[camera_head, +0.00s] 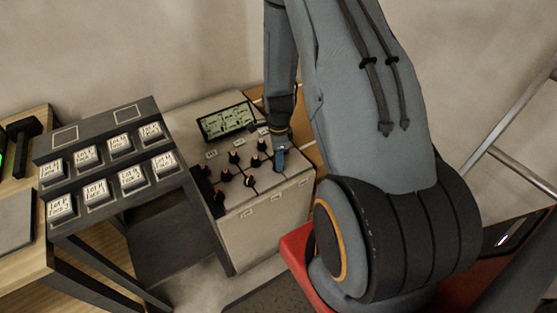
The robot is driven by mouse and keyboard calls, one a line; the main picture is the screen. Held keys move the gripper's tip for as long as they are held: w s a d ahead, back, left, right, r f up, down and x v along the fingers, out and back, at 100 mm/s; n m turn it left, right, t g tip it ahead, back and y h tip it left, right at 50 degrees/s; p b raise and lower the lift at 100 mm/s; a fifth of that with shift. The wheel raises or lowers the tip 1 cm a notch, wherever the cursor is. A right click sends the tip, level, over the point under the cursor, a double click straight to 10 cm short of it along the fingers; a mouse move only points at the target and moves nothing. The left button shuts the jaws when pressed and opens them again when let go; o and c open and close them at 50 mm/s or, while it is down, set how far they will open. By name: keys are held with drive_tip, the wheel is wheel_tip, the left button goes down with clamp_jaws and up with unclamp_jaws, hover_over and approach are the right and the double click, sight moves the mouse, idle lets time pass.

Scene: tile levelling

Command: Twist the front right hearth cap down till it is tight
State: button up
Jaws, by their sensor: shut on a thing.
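The hearth (262,215) is a pale box with a light top, standing in the middle of the view. Several small dark caps with orange-red marks stand on its top, one of them a cap near the middle (249,181). My gripper (279,160) points down at the right part of the top, near the front edge. It is shut on what looks like the front right cap, which the fingers hide. I cannot tell whether that cap sits flush or tilted.
A dark screen (226,121) lies at the back of the hearth's top. A dark rack (105,107) with several labelled white blocks stands to the left, close to the hearth. A wooden bench (22,255) is at the far left. A metal rail (512,110) stands at right.

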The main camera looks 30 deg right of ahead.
drive_tip(key=shift+m, duration=1.5)
drive_tip(key=o, duration=1)
drive_tip(key=shift+o, duration=0.2)
drive_tip(key=shift+r, duration=0.1)
wheel_tip(320, 180, up, 7)
drive_tip(key=shift+b, duration=0.5)
drive_tip(key=shift+r, duration=0.35)
